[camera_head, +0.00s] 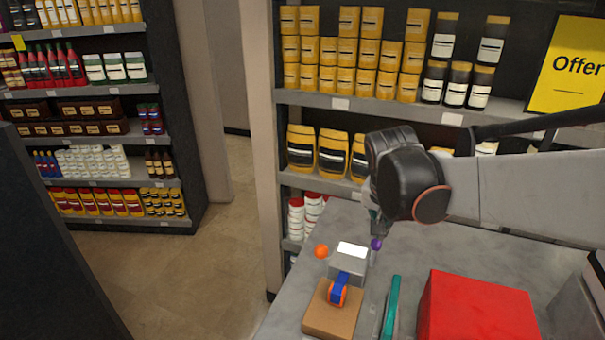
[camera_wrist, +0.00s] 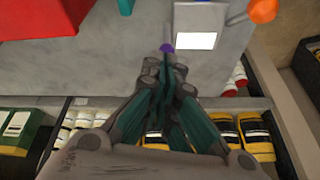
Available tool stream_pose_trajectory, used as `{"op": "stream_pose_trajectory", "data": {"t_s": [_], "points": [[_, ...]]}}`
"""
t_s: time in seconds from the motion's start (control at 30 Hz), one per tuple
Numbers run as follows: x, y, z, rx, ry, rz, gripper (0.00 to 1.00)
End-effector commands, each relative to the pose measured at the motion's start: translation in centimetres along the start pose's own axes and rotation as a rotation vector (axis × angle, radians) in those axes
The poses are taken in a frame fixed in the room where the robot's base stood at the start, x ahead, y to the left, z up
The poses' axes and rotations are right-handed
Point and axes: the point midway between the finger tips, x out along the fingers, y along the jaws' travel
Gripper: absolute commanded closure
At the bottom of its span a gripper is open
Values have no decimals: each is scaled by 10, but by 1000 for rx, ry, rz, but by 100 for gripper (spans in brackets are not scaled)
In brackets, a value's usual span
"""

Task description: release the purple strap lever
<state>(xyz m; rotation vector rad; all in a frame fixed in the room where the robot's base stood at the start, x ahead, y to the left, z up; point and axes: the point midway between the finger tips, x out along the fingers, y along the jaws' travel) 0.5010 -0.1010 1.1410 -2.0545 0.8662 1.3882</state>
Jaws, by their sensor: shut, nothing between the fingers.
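The purple strap lever shows as a small purple knob (camera_head: 376,244) at the right side of a grey pump unit (camera_head: 349,262) with a white top. It also shows in the wrist view (camera_wrist: 167,48), just beyond my fingertips. My gripper (camera_head: 375,226) points down over the knob in the head view. In the wrist view my gripper (camera_wrist: 166,62) has its fingers together with nothing between them. The tips look very near the knob; I cannot tell whether they touch it. The strap and the rest of the lever are hidden or too small to make out.
An orange knob (camera_head: 321,251) sticks out left of the unit. A blue and orange part (camera_head: 338,291) stands on a brown board (camera_head: 318,319). A teal bar (camera_head: 390,305) and a red box (camera_head: 474,312) lie to the right on the grey counter (camera_head: 440,245). Stocked shelves stand behind.

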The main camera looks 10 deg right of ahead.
Motion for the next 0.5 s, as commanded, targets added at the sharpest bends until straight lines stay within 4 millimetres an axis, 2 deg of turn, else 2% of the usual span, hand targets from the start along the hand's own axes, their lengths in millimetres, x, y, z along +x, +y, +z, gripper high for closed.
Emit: {"op": "stream_pose_trajectory", "data": {"t_s": [0.03,0.2,0.3,0.5], "points": [[-4,-4,-20,62,-6,30,100],[10,-6,-60,263,-16,131,100],[20,-5,-77,356,-14,178,100],[33,-3,-91,458,-8,228,100]]}}
